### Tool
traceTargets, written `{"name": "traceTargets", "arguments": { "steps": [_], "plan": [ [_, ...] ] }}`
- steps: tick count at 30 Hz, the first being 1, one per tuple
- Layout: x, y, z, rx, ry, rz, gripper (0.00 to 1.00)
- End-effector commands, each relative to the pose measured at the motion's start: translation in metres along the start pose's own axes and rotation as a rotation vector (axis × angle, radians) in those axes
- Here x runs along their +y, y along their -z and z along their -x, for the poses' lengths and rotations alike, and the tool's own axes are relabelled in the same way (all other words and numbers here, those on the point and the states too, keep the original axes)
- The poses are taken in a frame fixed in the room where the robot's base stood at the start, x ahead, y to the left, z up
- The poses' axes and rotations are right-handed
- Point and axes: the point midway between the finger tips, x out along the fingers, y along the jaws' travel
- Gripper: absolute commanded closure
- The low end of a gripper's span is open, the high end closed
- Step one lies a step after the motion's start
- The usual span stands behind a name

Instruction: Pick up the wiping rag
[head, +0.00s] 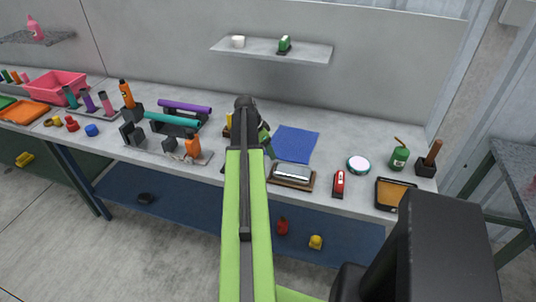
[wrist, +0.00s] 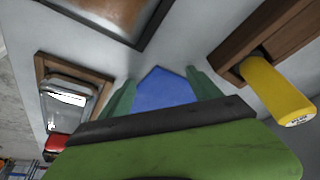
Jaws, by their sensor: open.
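A flat blue rag (head: 296,144) lies spread on the workbench, near its middle. In the head view my gripper (head: 265,140) is at the left edge of the rag, mostly hidden behind my own green arm. In the wrist view my gripper (wrist: 161,82) has its two green fingers apart, with part of the blue rag (wrist: 166,90) showing between and beyond them. Nothing is held. I cannot tell how high the fingers are above the rag.
A yellow cylinder (wrist: 276,90) in a wooden holder is close to my right finger in the wrist view. A round tin (head: 358,165) stands right.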

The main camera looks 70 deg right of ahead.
Motion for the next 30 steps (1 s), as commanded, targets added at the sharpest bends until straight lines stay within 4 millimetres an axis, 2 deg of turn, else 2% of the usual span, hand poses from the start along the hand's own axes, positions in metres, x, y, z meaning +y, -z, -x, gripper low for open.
{"name": "traceTargets", "arguments": {
  "steps": [2, 30],
  "plan": [
    [-0.0001, -0.0004, -0.0027, 0.0, 0.0, 0.0, 0.28],
    [-0.0011, -0.001, -0.0016, 0.0, 0.002, 0.001, 0.89]
  ]
}}
